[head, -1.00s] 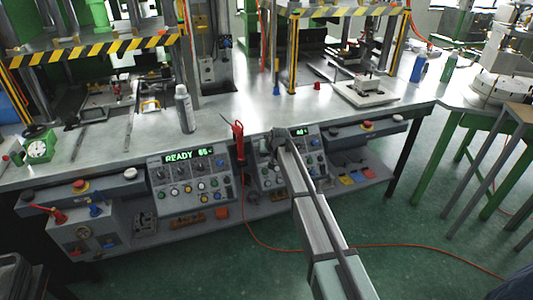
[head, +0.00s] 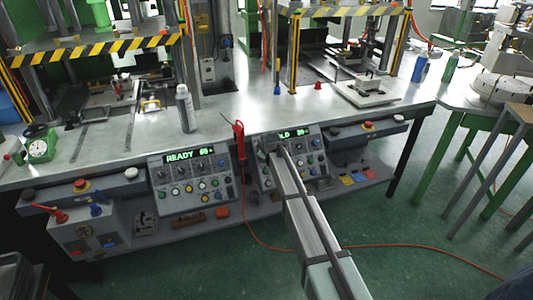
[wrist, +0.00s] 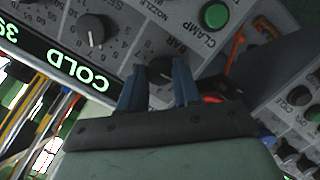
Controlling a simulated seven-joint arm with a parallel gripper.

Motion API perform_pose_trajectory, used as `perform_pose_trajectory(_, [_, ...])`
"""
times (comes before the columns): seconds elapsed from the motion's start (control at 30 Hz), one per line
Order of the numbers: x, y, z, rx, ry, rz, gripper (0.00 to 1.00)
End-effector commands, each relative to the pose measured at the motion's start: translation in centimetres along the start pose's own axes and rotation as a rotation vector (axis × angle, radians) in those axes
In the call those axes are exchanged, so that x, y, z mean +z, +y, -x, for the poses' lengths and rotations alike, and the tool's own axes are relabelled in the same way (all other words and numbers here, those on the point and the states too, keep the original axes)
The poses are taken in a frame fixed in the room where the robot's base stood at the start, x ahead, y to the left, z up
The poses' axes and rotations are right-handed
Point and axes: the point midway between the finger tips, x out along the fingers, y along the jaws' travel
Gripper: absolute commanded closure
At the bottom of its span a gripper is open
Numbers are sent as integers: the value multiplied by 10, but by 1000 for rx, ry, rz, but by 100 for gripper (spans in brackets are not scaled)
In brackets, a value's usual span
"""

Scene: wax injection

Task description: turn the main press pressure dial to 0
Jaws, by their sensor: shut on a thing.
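The pressure dial (wrist: 160,70) is a dark round knob on the grey panel (wrist: 135,22), with "BAR" and scale numbers printed beside it. In the wrist view my gripper (wrist: 160,79) has its two blue fingers on either side of the knob, shut on it. The fingers and the tilted view hide part of the knob and its pointer, so I cannot read its setting. In the head view my gripper (head: 270,145) is at the upper left of the right-hand control panel (head: 311,158); the dial is hidden there.
A neighbouring dial (wrist: 97,30) and the green clamp button (wrist: 215,15) sit close to my gripper. The display (wrist: 60,57) reads "COLD". A red-handled tool (head: 239,142) stands between this panel and the left panel (head: 190,182), which reads "READY".

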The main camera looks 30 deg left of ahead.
Motion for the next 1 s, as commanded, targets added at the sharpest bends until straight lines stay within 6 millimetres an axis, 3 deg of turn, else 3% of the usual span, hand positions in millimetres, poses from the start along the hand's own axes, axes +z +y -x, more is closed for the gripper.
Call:
perform_pose_trajectory(0.5, [1, -2, 0, 65, -2, 315, 98])
perform_pose_trajectory(1.0, [1, -2, 0, 76, -1, 370, 98])
